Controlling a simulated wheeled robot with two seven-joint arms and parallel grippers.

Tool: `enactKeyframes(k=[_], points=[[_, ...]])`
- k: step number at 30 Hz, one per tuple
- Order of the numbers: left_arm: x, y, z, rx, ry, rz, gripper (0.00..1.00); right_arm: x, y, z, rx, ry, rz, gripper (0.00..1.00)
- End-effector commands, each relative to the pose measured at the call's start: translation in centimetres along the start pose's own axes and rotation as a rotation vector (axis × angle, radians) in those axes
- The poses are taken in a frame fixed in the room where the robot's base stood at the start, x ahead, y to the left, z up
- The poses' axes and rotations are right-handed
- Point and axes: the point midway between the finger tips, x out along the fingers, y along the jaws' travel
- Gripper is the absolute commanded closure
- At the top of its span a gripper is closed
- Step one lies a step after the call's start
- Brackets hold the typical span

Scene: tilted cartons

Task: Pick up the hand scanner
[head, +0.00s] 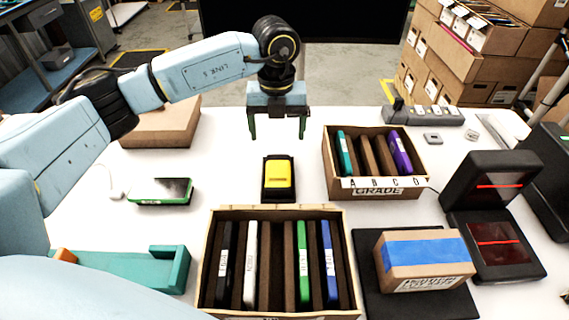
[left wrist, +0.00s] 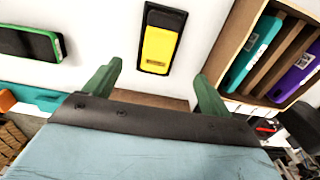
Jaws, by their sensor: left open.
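The hand scanner (head: 279,174), yellow on a black body or holder, lies on the white table near its middle. It also shows in the left wrist view (left wrist: 160,45), at the top middle, just beyond the fingertips. My left gripper (head: 278,130) is open and empty, with its green fingers pointing down. In the head view it hangs behind the scanner, apart from it. The left wrist view shows its two fingers (left wrist: 158,72) spread, with nothing between them. My right gripper is not in view.
A carton of upright devices (head: 338,212) stands in front; another carton, marked GRADE (head: 378,191), stands right. A green-edged device (head: 162,191) and teal tray (head: 170,262) lie left. A taped box (head: 425,258) and red-lit scanner stand (head: 497,240) are right. Table around the scanner is clear.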

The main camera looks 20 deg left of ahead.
Motion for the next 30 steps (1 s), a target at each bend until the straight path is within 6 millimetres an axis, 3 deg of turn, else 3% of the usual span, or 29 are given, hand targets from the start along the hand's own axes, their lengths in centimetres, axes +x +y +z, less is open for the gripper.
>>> enactKeyframes(k=[4, 9, 14, 24, 30], points=[[3.2, 0.1, -0.1, 0.000, 0.005, 0.004, 0.16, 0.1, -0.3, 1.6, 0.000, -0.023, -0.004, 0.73], [5.6, 0.0, -0.1, 0.001, 0.002, 0.002, 0.16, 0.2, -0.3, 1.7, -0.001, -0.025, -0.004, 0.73], [6.6, 0.0, -0.1, 0.001, 0.003, 0.001, 0.16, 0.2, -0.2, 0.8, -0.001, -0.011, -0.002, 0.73], [11.1, 0.0, -0.6, 0.001, 0.003, 0.002, 0.16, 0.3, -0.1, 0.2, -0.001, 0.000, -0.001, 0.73], [11.5, 0.0, -0.5, 0.001, 0.001, 0.000, 0.16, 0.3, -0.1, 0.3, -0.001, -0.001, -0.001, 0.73]])
